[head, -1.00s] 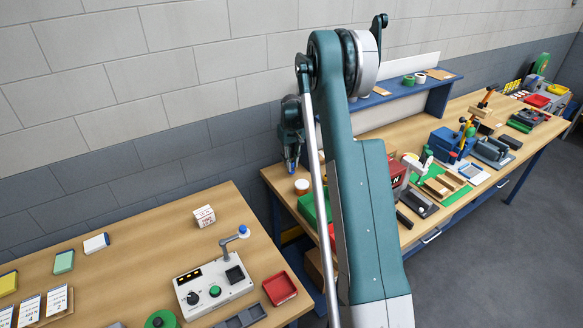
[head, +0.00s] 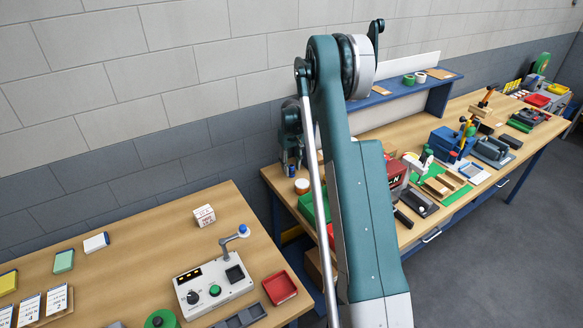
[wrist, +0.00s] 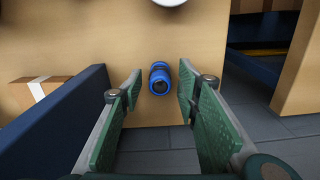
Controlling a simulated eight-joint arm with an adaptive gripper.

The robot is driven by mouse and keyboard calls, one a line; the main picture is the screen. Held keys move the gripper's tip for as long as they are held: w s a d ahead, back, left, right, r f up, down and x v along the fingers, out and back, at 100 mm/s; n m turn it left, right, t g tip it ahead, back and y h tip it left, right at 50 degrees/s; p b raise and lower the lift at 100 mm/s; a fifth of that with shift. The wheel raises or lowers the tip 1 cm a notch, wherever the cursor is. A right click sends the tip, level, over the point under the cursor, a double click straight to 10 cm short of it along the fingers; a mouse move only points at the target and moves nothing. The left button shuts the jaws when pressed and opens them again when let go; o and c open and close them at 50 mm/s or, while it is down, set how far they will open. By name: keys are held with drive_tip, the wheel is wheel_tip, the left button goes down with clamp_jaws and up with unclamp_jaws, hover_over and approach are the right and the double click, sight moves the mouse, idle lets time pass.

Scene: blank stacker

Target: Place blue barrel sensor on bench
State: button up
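The blue barrel sensor (wrist: 160,78), a short blue cylinder with a dark end, shows in the wrist view over the tan bench top, close to its edge. My gripper (wrist: 160,88) is open, with one green-padded finger on each side of it. A gap shows between the sensor and each finger. Contact with the bench is not clear in this view. In the head view my gripper (head: 291,158) points down over the near left end of the far bench (head: 277,177). A small blue patch at its tips is too small to tell clearly.
A white-topped round jar (head: 302,186) stands beside my gripper. A green bin (head: 312,206) is near the bench front, partly behind my arm. The near bench (head: 150,235) holds a control box (head: 212,285) and a red tray (head: 280,289). A cardboard box (wrist: 40,88) shows at left in the wrist view.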

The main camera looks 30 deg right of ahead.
sight(291, 166)
drive_tip(key=shift+r, duration=0.2)
wheel_tip(291, 166, up, 12)
idle(0.8)
idle(0.3)
drive_tip(key=shift+a, duration=0.1)
